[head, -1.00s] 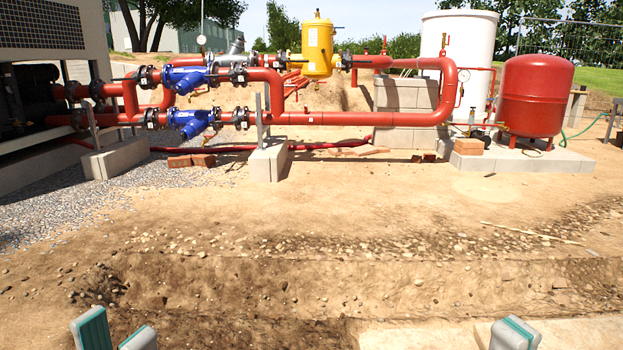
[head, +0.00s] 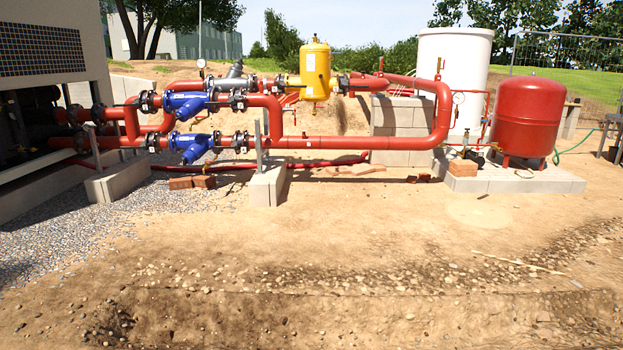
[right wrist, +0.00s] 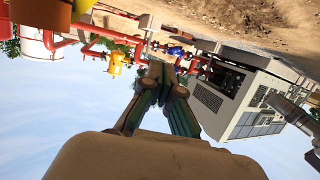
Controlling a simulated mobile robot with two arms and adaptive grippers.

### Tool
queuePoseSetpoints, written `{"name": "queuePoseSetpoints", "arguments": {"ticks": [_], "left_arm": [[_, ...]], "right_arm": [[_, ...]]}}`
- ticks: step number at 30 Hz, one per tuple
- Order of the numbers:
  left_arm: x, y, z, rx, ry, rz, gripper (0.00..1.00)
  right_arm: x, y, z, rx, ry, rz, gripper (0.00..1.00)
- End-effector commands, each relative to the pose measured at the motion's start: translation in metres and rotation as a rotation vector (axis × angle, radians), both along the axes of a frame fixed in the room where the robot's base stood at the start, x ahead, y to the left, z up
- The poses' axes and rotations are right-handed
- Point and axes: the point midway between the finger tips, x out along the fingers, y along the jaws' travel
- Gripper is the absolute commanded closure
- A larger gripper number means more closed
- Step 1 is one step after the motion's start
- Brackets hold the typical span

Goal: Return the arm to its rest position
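Neither of my grippers shows in the head view now. My right gripper (right wrist: 163,72) shows in the right wrist view, which is turned upside down. Its two grey and teal fingers come together at the tips with nothing seen between them, so it looks shut and empty. It is held in free air, with the pipework and sky behind it. A grey arm-like part at the right edge of the wrist view looks like mine. My left gripper cannot be made out.
Red pipes (head: 350,143) with blue valves stand beyond the dirt ground. A yellow vessel (head: 315,72), white tank (head: 455,75) and red tank (head: 528,115) stand behind. The chiller (head: 55,40) is at left. A shallow trench (head: 300,315) crosses the foreground, otherwise clear.

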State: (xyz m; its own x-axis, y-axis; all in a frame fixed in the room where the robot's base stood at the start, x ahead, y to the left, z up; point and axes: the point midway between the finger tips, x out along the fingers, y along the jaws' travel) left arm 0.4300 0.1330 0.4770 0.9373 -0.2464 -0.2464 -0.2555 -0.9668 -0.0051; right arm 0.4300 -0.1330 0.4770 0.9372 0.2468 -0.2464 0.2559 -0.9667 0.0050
Motion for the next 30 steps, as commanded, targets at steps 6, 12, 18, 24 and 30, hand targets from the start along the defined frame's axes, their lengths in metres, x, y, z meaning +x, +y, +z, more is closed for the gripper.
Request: {"name": "queuePoseSetpoints", "arguments": {"ticks": [6, 12, 18, 24, 30], "left_arm": [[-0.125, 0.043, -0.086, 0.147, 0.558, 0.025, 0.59], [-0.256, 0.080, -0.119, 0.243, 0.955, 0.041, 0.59], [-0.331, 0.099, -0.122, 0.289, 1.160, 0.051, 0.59], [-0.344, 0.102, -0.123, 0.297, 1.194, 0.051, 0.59], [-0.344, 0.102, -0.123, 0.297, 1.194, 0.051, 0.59]], "right_arm": [[-0.125, -0.043, -0.086, -0.147, 0.559, -0.026, 1.00], [-0.256, -0.080, -0.119, -0.243, 0.955, -0.041, 1.00], [-0.331, -0.099, -0.122, -0.290, 1.160, -0.050, 1.00], [-0.344, -0.102, -0.123, -0.297, 1.194, -0.052, 1.00], [-0.344, -0.102, -0.123, -0.297, 1.194, -0.052, 1.00]]}}
